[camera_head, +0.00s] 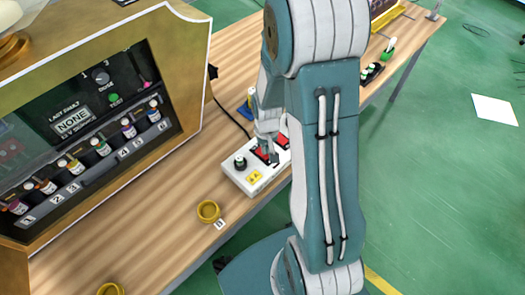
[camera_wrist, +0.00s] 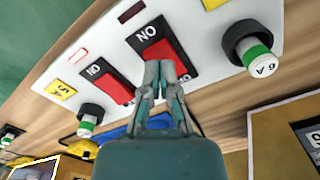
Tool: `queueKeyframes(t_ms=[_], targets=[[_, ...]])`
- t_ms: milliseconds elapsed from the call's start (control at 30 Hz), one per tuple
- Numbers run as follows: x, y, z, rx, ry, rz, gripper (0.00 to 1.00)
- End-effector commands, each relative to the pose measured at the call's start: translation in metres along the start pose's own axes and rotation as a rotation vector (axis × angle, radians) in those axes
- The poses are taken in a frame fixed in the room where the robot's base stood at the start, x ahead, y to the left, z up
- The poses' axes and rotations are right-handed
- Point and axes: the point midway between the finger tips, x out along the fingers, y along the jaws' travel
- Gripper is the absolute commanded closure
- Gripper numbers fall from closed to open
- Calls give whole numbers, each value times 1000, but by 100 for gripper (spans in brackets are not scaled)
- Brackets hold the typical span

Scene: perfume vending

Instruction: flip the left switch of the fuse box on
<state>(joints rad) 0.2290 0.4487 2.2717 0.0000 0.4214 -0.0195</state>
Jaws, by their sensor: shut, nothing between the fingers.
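The fuse box (camera_head: 268,176) is a white box lying on the wooden table, with two red rocker switches in black frames. The left switch (camera_head: 261,155) also shows in the wrist view (camera_wrist: 153,49), beside a fuse holder (camera_wrist: 250,45) marked "6 A". The right switch (camera_head: 283,141) shows smaller in the wrist view (camera_wrist: 113,87). My gripper (camera_head: 271,155) is shut and empty, pointing down at the left switch. Its fingertips (camera_wrist: 159,68) overlap that switch's red rocker; I cannot tell whether they touch it. They hide part of it, and its position is unclear.
A gold-framed vending machine (camera_head: 190,135) with small bottles stands left of the fuse box. A blue object (camera_head: 245,108) stands behind the box. A black cable runs across the table behind it.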

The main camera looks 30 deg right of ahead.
Motion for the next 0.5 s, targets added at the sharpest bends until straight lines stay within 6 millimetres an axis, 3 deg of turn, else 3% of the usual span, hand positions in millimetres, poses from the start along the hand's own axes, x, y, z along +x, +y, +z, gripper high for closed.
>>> queueKeyframes(t_ms=[500], targets=[[7,0,0,0,0,0,100]])
